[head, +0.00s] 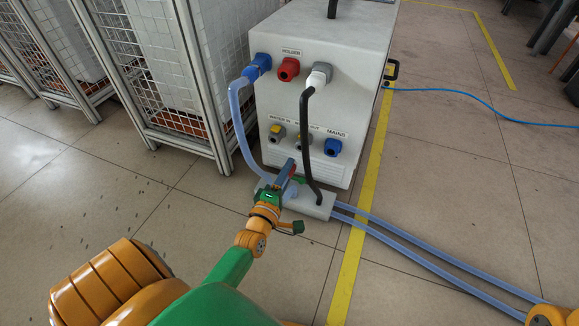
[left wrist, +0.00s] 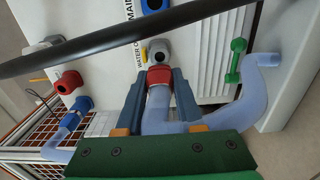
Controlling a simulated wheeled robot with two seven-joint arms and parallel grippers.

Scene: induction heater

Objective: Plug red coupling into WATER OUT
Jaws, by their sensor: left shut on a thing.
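The red coupling (left wrist: 160,76) on a translucent blue hose (left wrist: 156,108) is held between the fingers of my left gripper (left wrist: 158,92). In the head view my left gripper (head: 288,176) is low in front of the heater. The grey WATER OUT socket (left wrist: 158,50) lies just beyond the coupling in the left wrist view, and the coupling overlaps its near edge there. In the head view the WATER OUT socket (head: 303,141) is above the gripper, partly behind a black cable. I cannot tell whether coupling and socket touch. My right gripper is out of view.
A small green part (left wrist: 236,60) shows beside the hose. Mesh cages (head: 150,60) stand left.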

